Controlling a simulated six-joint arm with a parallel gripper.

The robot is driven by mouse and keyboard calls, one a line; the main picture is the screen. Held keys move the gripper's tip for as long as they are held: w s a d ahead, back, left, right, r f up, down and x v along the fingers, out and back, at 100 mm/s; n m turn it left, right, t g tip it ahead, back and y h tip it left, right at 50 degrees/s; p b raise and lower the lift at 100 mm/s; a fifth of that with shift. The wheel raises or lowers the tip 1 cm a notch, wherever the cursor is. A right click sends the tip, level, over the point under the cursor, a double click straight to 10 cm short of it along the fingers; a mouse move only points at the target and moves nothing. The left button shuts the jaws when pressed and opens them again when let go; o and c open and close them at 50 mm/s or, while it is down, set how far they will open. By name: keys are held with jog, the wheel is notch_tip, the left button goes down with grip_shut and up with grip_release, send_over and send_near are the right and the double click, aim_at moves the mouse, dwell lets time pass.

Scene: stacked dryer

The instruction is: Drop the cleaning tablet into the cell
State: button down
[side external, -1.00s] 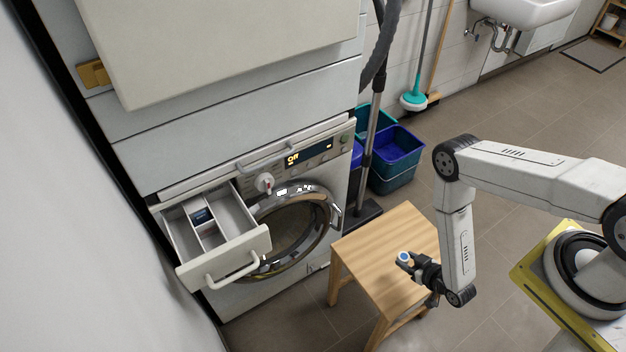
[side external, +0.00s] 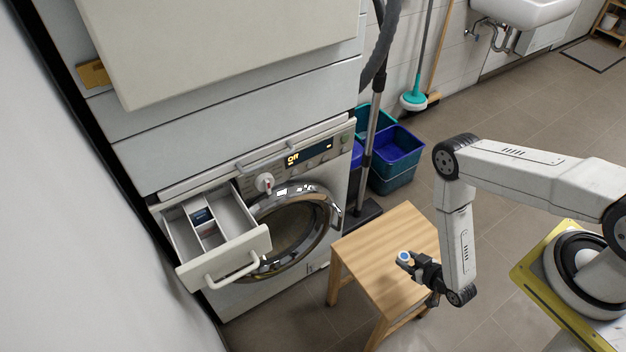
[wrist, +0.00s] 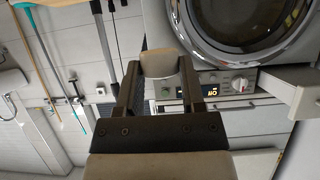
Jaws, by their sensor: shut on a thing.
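My gripper (side external: 413,264) is shut on the cleaning tablet (side external: 403,257), a small pale piece with a blue spot in the side view. In the wrist view the tablet (wrist: 160,64) shows as a beige block between the two fingers of the gripper (wrist: 160,82). They are above the wooden stool, well to the right of the open drawer (side external: 243,251). The drawer sticks out of the machine's upper left front and is split into cells (side external: 181,238) by dividers. A blue piece shows in its narrow middle part. The drawer front hides some of the cell floors.
The wooden stool (side external: 372,245) stands before the machine's round door (side external: 290,228). A knob (side external: 264,183) and a lit display reading OFF (side external: 308,155) are above the door. Blue and teal bins (side external: 397,155) stand behind. Open air lies between gripper and drawer.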

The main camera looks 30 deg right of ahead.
jog(key=shift+w, duration=0.1)
jog(key=w+a+r+n+y, duration=0.1)
jog(key=w+a+r, duration=0.5)
jog(key=w, duration=0.4)
jog(key=w+a+r+n+y, duration=0.1)
jog(key=w+a+r+y, duration=0.1)
jog(key=w+a+r, duration=0.6)
jog(key=a+r, duration=0.3)
jog(key=a, duration=0.3)
jog(key=w+a+r+n+y, duration=0.1)
jog(key=w+a+r, duration=0.1)
jog(key=a+r, duration=0.3)
jog(key=w+a+r+n+g, duration=0.1)
jog(key=a+r, duration=0.4)
jog(key=a, duration=0.6)
jog(key=shift+w+y, duration=0.25)
jog(key=shift+y, duration=0.15)
jog(key=shift+d+n, duration=0.1)
jog(key=shift+n, duration=0.2)
jog(key=shift+f, duration=2.9)
